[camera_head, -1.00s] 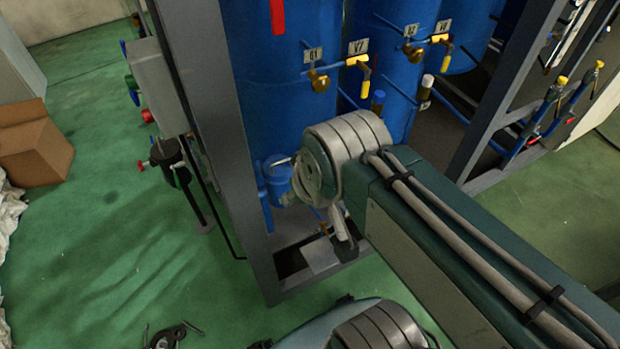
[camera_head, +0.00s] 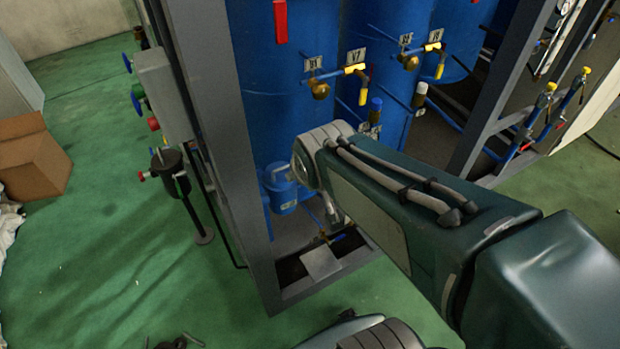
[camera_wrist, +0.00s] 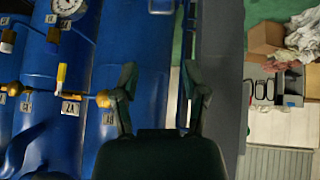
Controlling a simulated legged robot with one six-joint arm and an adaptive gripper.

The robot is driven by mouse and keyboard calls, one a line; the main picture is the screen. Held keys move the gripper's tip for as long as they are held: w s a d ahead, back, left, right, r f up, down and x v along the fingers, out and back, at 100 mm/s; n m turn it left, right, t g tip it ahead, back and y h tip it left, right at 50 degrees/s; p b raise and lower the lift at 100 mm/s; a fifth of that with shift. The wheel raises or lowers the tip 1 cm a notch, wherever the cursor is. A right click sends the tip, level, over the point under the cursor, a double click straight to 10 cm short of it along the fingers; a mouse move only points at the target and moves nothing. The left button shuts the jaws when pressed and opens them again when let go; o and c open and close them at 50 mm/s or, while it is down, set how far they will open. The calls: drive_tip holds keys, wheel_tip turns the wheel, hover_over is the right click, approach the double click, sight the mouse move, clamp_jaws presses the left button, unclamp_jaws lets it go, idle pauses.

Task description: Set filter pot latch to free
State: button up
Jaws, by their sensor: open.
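A small blue pot (camera_head: 284,198) stands low inside the frame's near corner in the head view, with a pale curved piece (camera_head: 275,167) at its top. I take it for the filter pot; the latch's position is too small to tell. A dark pot (camera_head: 167,161) with a red part stands on a post outside the frame to the left. My gripper (camera_wrist: 160,70) is open and empty in the wrist view, its two dark fingers apart before the blue tanks. No pot shows clearly there. My arm partly covers the area right of the blue pot in the head view.
A grey upright (camera_head: 215,150) stands just left of the blue pot. Tall blue tanks (camera_head: 270,90) with yellow-handled valves (camera_head: 355,70) rise behind it. A grey box (camera_head: 163,92) hangs outside the upright.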

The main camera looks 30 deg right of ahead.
drive_tip(key=w+d+f+n+t, duration=0.1)
drive_tip(key=w+d+f+t, duration=0.1)
drive_tip(key=w+d+f, duration=0.4)
drive_tip(key=w+d+f+n+t, duration=0.1)
drive_tip(key=w+d+f+t, duration=0.15)
drive_tip(key=w+f, duration=0.45)
drive_tip(key=s+d+f+m+t+y, duration=0.2)
drive_tip(key=s+f+t, duration=0.4)
drive_tip(key=f, duration=0.6)
drive_tip(key=w, duration=1)
drive_tip(key=shift+w+a, duration=0.2)
drive_tip(key=shift+a, duration=0.05)
drive_tip(key=shift+c, duration=0.3)
clamp_jaws()
